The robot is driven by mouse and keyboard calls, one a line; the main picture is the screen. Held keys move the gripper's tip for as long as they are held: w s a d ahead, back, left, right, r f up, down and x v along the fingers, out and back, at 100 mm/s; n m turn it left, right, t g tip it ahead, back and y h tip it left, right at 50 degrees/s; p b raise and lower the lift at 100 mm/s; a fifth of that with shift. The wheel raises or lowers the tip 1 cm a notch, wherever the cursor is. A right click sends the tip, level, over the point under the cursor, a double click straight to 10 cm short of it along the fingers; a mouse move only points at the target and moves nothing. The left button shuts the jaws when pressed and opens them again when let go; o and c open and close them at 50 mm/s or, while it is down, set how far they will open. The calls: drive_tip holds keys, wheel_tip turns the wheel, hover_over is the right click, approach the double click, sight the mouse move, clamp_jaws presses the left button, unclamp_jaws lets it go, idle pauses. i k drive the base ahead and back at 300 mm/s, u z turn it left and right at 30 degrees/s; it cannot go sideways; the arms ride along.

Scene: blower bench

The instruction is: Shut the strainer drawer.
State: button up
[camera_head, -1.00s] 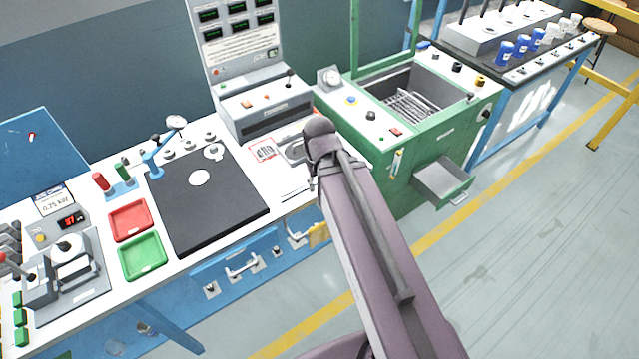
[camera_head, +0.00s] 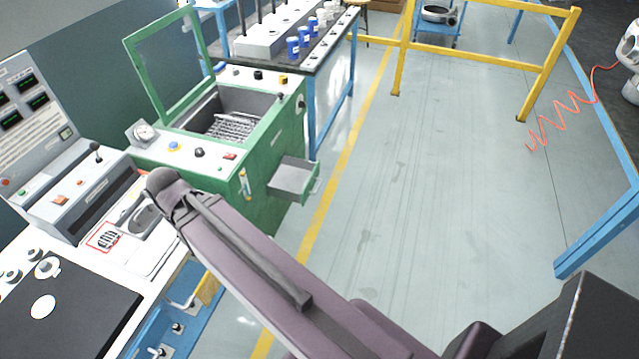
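The strainer drawer (camera_head: 292,181) is a grey open-topped tray sticking out of the right side of the green machine (camera_head: 262,150). It is pulled out over the floor, with a small handle at its outer right end. The machine's open basin holds a metal rack, and its green-framed lid stands raised. My purple-grey arm reaches from the bottom right toward the bench, to the left of and below the drawer. My gripper is not seen in this view, and nothing of mine touches the drawer.
A workbench (camera_head: 160,262) with a black mat and a grey control console (camera_head: 85,190) lies at left. A blue-legged bench with cups (camera_head: 292,47) stands behind the machine. Yellow railing (camera_head: 470,55) is at the back. The floor (camera_head: 430,170) right of the drawer is clear.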

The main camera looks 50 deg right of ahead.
sight(294, 180)
drive_tip(key=z, duration=1.35)
drive_tip(key=k, duration=0.95)
drive_tip(key=i, duration=0.65)
